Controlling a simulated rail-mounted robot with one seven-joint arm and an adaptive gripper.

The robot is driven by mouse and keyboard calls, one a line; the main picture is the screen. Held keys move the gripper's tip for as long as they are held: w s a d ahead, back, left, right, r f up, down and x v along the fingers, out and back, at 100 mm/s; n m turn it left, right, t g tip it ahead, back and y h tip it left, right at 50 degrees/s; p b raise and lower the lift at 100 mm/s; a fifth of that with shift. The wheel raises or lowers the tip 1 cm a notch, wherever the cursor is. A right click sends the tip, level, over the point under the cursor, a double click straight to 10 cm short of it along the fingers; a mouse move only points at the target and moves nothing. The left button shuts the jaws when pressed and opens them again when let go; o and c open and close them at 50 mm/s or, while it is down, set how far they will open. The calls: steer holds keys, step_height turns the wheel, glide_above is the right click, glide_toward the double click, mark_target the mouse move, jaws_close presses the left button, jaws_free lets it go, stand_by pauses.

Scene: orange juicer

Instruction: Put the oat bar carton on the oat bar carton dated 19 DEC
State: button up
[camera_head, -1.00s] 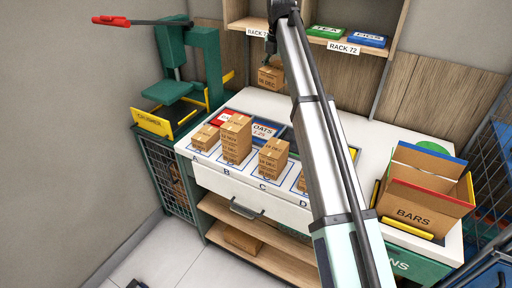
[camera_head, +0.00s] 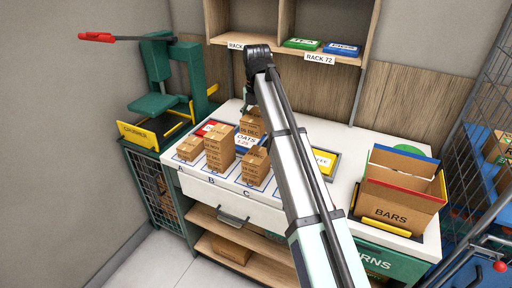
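A brown oat bar carton (camera_head: 250,122) hangs under my gripper (camera_head: 249,105), behind and above the stack at C. My gripper is mostly hidden by my arm; its fingers appear shut on this carton. On the white counter, a low carton (camera_head: 190,148) stands at A, a taller carton stack (camera_head: 219,146) at B, and a shorter carton stack (camera_head: 256,166) at C. The printed dates are too small to read surely, so I cannot tell which carton is dated 19 DEC. Spot D is hidden behind my arm.
An open BARS box (camera_head: 398,200) stands on the counter (camera_head: 340,160) at right. An OATS sign (camera_head: 244,141) lies behind the stacks. A green press (camera_head: 157,85) stands at left. The rack shelf (camera_head: 300,53) overhangs the back, with green and blue boxes.

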mark_target(256, 154)
step_height(256, 154, down, 11)
steer(key=shift+f+p, duration=0.1)
steer(key=shift+p, duration=1.1)
steer(key=o, duration=1.2)
steer(key=shift+f, duration=0.15)
steer(key=shift+o, duration=0.2)
step_height(256, 154, up, 12)
steer(key=b, duration=0.3)
